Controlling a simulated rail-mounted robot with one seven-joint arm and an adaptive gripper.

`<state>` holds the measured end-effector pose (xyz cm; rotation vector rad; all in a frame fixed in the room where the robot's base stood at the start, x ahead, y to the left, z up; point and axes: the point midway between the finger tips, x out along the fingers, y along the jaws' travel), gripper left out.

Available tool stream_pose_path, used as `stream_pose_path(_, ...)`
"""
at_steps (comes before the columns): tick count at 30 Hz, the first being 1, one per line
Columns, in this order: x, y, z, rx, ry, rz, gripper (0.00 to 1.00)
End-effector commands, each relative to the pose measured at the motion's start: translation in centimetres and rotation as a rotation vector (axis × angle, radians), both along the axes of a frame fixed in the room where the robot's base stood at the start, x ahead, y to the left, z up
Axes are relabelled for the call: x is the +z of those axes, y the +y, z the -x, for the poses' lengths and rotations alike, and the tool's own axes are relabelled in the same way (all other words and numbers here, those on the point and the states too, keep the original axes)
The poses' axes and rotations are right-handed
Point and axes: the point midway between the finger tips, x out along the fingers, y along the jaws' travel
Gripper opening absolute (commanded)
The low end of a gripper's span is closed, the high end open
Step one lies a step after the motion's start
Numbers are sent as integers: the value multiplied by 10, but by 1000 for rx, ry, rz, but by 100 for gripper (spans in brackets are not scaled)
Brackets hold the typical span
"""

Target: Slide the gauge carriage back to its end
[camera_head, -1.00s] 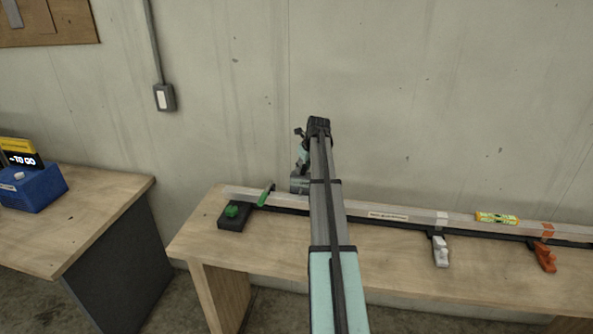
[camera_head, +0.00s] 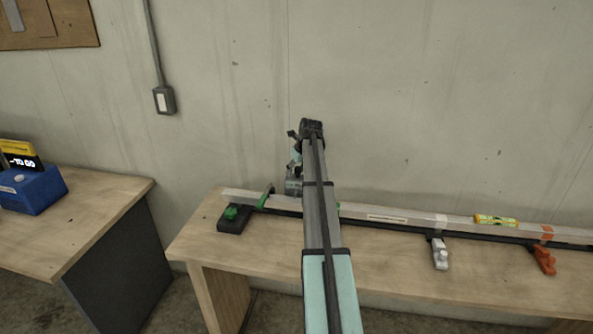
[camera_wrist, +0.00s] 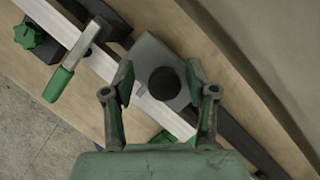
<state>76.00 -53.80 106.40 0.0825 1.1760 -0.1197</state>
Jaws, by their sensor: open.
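The gauge carriage (camera_wrist: 149,55) is a grey plate with a round black knob (camera_wrist: 165,83) on the pale rail bar, in the wrist view. My gripper (camera_wrist: 160,70) is open, with one green-tipped finger on each side of the knob. Gaps show between the fingers and the knob. A clamp with a green handle (camera_wrist: 60,84) crosses the bar to the left of the carriage; it also shows in the head view (camera_head: 265,196). A black end block (camera_head: 234,225) with a green knob (camera_head: 231,212) sits at the bar's left end. My arm hides part of the bar in the head view.
The long bar (camera_head: 460,221) lies along the workbench (camera_head: 390,254) near the wall. A blue box (camera_head: 34,193) stands on the left table.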

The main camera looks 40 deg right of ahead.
Motion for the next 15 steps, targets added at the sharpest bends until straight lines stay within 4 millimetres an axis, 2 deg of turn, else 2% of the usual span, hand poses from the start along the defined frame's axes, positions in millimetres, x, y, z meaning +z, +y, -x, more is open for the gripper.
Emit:
stream_pose_path(4, 7, 0, 3, 0, -1, 1, 57)
stream_pose_path(8, 22, 1, 9, 0, -2, 2, 57)
stream_pose_path(15, 65, 4, 26, 0, -2, 2, 57)
